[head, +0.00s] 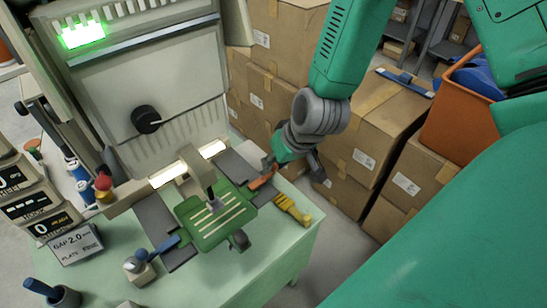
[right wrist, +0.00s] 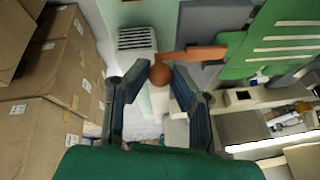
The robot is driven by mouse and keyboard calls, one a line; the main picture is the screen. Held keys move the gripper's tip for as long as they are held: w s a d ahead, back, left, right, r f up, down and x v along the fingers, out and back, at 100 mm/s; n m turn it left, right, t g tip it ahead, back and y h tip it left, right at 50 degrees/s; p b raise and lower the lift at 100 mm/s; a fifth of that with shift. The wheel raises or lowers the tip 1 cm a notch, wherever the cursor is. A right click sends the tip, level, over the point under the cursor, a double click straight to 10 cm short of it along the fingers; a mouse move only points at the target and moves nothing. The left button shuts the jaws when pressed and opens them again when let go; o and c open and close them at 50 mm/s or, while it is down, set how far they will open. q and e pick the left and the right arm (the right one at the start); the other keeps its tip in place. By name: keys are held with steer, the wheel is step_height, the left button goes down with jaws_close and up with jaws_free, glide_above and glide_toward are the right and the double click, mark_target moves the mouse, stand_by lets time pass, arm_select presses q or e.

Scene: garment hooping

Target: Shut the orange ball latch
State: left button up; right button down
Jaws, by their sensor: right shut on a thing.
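The orange ball latch (head: 262,179) is at the right edge of the green slotted plate (head: 210,222) in the head view. In the right wrist view its orange bar (right wrist: 195,53) runs right towards the plate, and its ball (right wrist: 160,75) sits between my fingertips. My right gripper (head: 270,166) reaches in from above right and is shut on the ball; it also shows in the right wrist view (right wrist: 160,71). The head view partly hides the ball behind the gripper. My left gripper is not in view.
A yellow part (head: 292,209) lies near the table's right edge, close to the latch. A blue-handled part (head: 165,246) is at the plate's left. The pale machine (head: 150,85) stands behind. Cardboard boxes (head: 365,130) stack beyond the table (head: 265,255).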

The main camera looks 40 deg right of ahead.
steer(key=shift+w+r, duration=0.1)
steer(key=c, duration=1.5)
jaws_free()
steer(key=shift+o, duration=0.7)
steer(key=shift+d, duration=0.1)
steer(key=v, duration=0.7)
steer(key=shift+s, duration=0.25)
steer(key=shift+d+r, duration=0.1)
steer(key=shift+r, duration=0.05)
